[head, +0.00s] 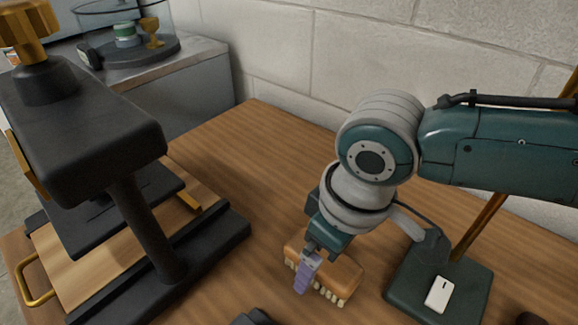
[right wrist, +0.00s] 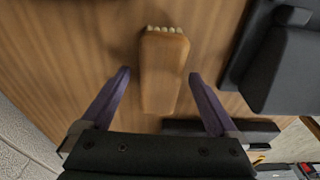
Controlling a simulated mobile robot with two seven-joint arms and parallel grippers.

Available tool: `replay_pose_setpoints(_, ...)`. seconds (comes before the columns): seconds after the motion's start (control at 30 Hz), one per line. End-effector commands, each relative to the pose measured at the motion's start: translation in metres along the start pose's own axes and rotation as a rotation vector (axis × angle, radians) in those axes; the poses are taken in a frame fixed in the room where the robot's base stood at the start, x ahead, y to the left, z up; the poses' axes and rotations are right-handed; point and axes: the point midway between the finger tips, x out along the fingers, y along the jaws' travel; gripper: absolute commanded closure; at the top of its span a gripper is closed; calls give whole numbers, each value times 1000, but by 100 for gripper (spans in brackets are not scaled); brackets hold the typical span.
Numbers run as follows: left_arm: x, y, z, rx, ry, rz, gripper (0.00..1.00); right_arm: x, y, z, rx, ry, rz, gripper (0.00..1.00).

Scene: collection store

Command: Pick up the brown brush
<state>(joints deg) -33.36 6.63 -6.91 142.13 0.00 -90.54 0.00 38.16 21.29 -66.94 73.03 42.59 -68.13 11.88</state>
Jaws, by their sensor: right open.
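The brown brush (head: 338,277) lies on the wooden table in the head view, with pale bristles showing along its lower edge. It also shows in the right wrist view (right wrist: 163,70), lengthwise between the fingers, with a row of bristle tufts at its far end. My right gripper (head: 305,284) is over the brush and hides part of it in the head view. In the right wrist view its two purple fingers (right wrist: 160,80) are spread, one on each side of the brush, with gaps on both sides. How high they are above the table is hard to tell. My left gripper is not in view.
A black press (head: 150,235) with a wooden board stands left of the brush. A dark green stand base (head: 405,290) with a white device (head: 438,294) is close on the right. A grey block wall (head: 350,55) is behind. The table (head: 240,150) is clear behind the brush.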

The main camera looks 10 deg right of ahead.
Motion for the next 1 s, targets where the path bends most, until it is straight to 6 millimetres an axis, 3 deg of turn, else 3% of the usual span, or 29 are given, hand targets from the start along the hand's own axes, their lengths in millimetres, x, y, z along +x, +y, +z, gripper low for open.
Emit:
replay_pose_setpoints(0.1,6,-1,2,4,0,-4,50,12,-1,0,-1,0,0,5)
replay_pose_setpoints(0.33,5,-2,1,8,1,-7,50,11,0,0,-1,0,0,5)
replay_pose_setpoints(1.0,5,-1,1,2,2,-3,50,11,0,0,0,0,0,80)
